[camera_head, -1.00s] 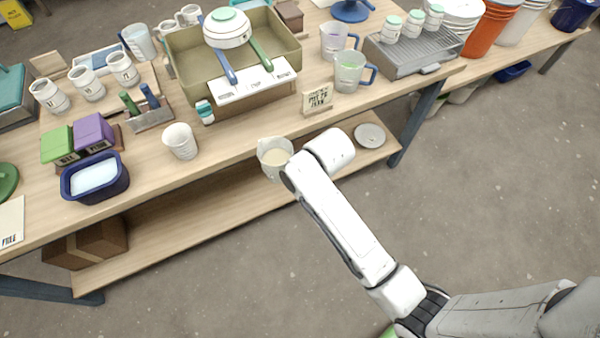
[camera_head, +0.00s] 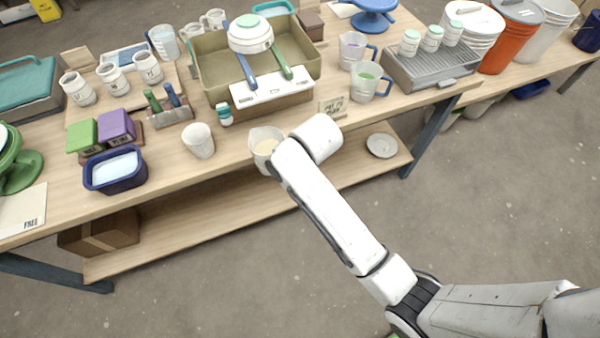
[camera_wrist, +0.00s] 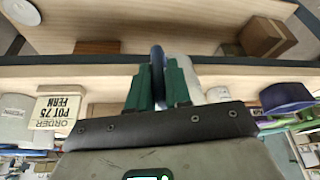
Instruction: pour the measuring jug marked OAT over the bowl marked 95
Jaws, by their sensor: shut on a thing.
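A pale measuring jug (camera_head: 264,143) with cream-coloured contents hangs at the front edge of the table in the head view, just left of my wrist. It looks about upright. My gripper (camera_wrist: 158,78) shows in the wrist view, its green fingers shut on the jug's blue handle (camera_wrist: 158,66); the pale jug wall (camera_wrist: 182,72) is behind. My wrist hides the gripper in the head view. No OAT mark is readable on the jug. I cannot make out a bowl marked 95. A white ribbed cup (camera_head: 199,140) stands on the table left of the jug.
A blue tub (camera_head: 115,170) with pale contents stands further left. An order card (camera_head: 332,108) reads POT 75 FERN in the wrist view (camera_wrist: 55,110).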

